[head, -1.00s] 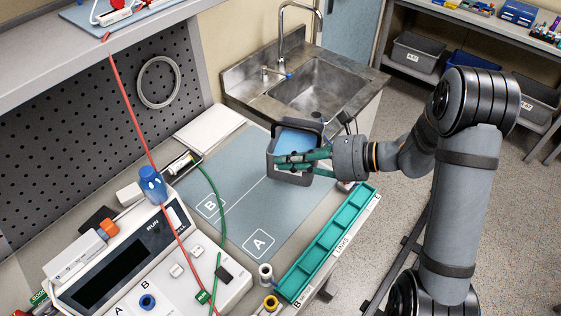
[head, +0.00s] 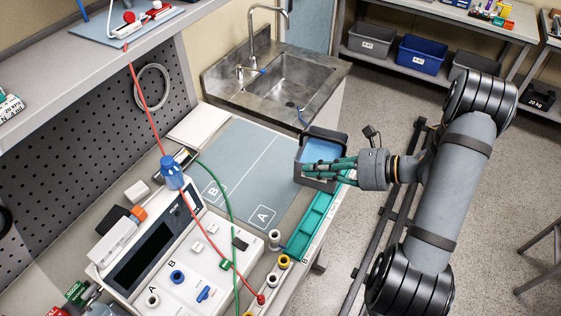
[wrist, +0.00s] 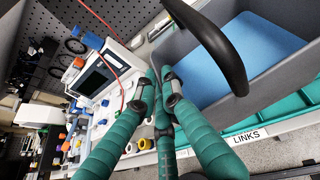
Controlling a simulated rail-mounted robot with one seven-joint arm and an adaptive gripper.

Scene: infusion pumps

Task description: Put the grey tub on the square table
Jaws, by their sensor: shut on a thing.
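The grey tub (head: 318,184) has a blue inside and a dark handle. My gripper (head: 308,170), with green-wrapped fingers, is shut on its near side and holds it over the bench's right edge, by the blue-grey mat and teal tray. In the wrist view the tub (wrist: 265,82) fills the upper right, with my fingers (wrist: 160,85) at its left wall. The fingers' exact contact is partly hidden. I cannot tell the square table for sure; only some thin legs (head: 545,245) show at the right edge.
The bench holds the mat (head: 235,165), a pump (head: 155,250), red and green tubes, and the teal divided tray (head: 318,222). A sink (head: 290,85) stands behind. Shelves with grey and blue bins (head: 421,55) stand at the back right. The floor (head: 500,170) at right is open.

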